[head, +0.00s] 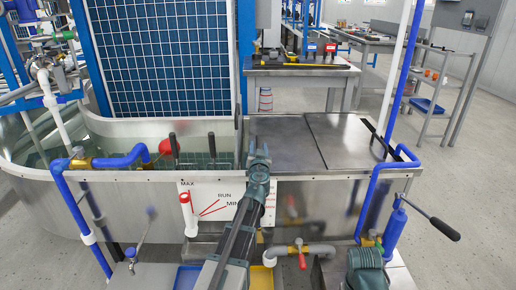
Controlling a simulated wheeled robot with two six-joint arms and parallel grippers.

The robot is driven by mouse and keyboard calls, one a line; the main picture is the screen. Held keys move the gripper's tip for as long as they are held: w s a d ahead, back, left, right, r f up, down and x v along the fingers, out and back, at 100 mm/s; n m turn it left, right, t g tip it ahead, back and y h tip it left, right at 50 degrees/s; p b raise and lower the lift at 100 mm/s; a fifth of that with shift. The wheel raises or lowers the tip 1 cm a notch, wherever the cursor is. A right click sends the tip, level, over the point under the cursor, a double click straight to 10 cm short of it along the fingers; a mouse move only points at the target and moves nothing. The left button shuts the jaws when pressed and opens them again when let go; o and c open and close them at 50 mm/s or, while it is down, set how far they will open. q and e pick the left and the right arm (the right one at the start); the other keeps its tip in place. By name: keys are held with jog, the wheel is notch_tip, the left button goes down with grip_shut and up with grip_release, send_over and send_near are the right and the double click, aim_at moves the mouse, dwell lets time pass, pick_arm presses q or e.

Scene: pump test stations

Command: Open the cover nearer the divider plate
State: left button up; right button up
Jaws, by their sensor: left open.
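Two flat grey metal covers lie side by side on the right part of the tank. The left cover (287,138) is the one nearer the divider plate (239,145), a thin upright plate at the edge of the open water. The right cover (343,132) lies beyond it, with a narrow seam between them. Both look flat and closed. My left gripper (259,152) is open and empty at the near left corner of the left cover, hiding part of its edge. I cannot tell whether it touches the cover. My right gripper is out of view.
A blue-framed grid panel (162,60) stands over the open tank at left. Blue pipes (370,188) and a black-handled lever (440,225) are at right. A white level sign (222,205) hangs on the tank front. A workbench (300,70) stands behind the covers.

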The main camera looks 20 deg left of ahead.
pick_arm(q)
grip_shut()
dwell(1.4)
